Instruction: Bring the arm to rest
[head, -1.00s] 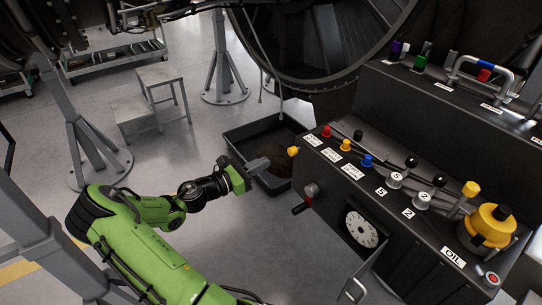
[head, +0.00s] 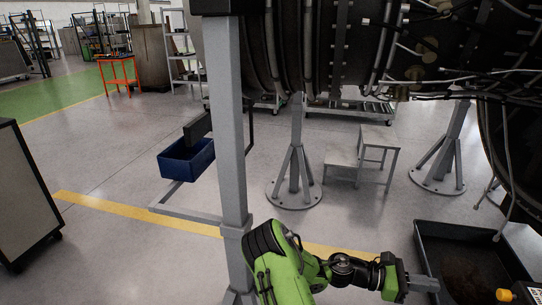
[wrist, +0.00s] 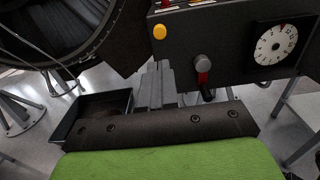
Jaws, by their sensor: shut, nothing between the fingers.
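My gripper (head: 424,283) shows at the bottom right of the head view, at the end of my green arm, which is partly cut off by the lower edge. Its fingers are together and empty. They point right, toward the black drip tray (head: 427,240), and look close to its near left side in the picture; the gap cannot be told. In the wrist view the grey fingers (wrist: 155,90) stand together in front of the dark control console (wrist: 228,50), with the tray at left.
A grey post (head: 230,120) stands left of my arm, with a blue bin (head: 187,160) beyond it. A grey step stool (head: 343,165) and engine stands (head: 294,185) stand on the floor behind. A dark cabinet (head: 25,190) is at far left. Open floor lies between.

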